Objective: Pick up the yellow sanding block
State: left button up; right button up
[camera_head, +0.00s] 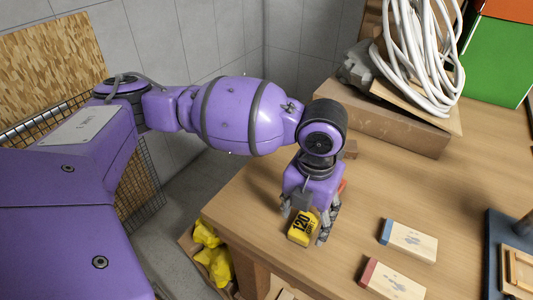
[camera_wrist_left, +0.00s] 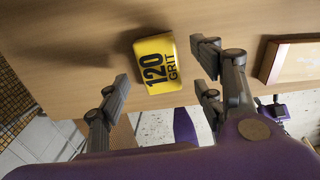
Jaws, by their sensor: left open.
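The fingers look apart from the block, and nothing is held.
A blue-ended block (camera_head: 410,241) and a red-ended block (camera_head: 392,280) lie to the right on the table. A coiled white hose (camera_head: 418,50) sits on a cardboard box (camera_head: 390,122) at the back. Yellow cloths (camera_head: 213,258) lie below the table's left edge.

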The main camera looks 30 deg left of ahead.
pick_arm(q)
jog(key=shift+f, duration=0.75)
jog(key=shift+w+f, duration=0.1)
jog(key=shift+f, duration=0.25)
jog(key=shift+r, duration=0.1)
jog(key=c, duration=1.3)
pick_arm(e)
jog(key=shift+w+a+r, duration=0.1)
jog(key=shift+w+r, duration=0.1)
jog(key=shift+w, duration=0.35)
pick_arm(q)
jog(key=shift+r, duration=0.15)
